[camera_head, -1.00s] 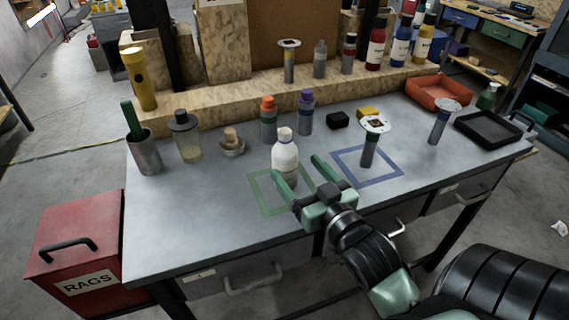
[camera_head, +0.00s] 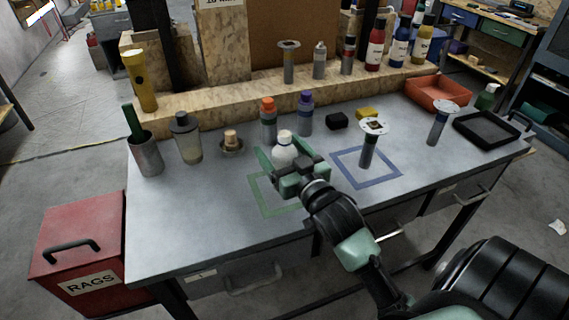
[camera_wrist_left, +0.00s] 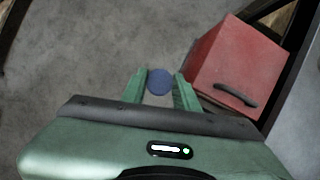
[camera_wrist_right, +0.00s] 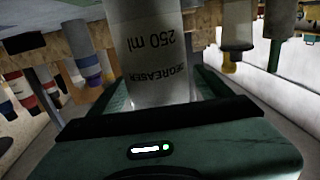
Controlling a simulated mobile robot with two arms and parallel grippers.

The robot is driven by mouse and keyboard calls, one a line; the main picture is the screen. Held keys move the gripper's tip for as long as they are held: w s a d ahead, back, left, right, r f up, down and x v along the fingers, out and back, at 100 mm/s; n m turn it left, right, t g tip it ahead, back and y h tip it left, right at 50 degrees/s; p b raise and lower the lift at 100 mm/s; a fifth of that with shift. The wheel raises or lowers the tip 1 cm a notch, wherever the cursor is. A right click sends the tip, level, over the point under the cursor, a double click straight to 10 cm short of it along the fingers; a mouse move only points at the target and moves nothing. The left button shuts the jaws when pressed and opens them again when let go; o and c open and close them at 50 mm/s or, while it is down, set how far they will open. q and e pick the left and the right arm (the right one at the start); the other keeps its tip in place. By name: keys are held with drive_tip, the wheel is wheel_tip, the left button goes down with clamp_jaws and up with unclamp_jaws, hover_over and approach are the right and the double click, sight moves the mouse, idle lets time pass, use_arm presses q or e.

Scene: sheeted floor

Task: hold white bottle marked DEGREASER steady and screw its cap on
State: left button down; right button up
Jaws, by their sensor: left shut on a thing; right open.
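The white bottle (camera_head: 284,153) stands upright on the grey bench, by the back edge of the green outlined square (camera_head: 262,207). Its top shows white with no blue cap on it. In the right wrist view the bottle (camera_wrist_right: 152,45) carries the words DEGREASER and 250 ml. My right gripper (camera_head: 288,163) is open with its fingers on either side of the bottle; its lower body is hidden behind the gripper. My left gripper (camera_wrist_left: 160,84) shows only in its wrist view, shut on a round blue cap (camera_wrist_left: 159,82) above the floor, beside the red bin.
An orange-capped bottle (camera_head: 268,120) and a purple-capped bottle (camera_head: 305,113) stand close behind the white bottle. A blue outlined square (camera_head: 385,181) with a disc-topped post (camera_head: 369,148) lies to the right. A red RAGS bin (camera_head: 85,245) stands left of the bench. The bench's front left is clear.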

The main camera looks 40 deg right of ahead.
drive_tip(key=shift+w, duration=0.5)
drive_tip(key=c, duration=1.6)
drive_tip(key=shift+r, duration=0.15)
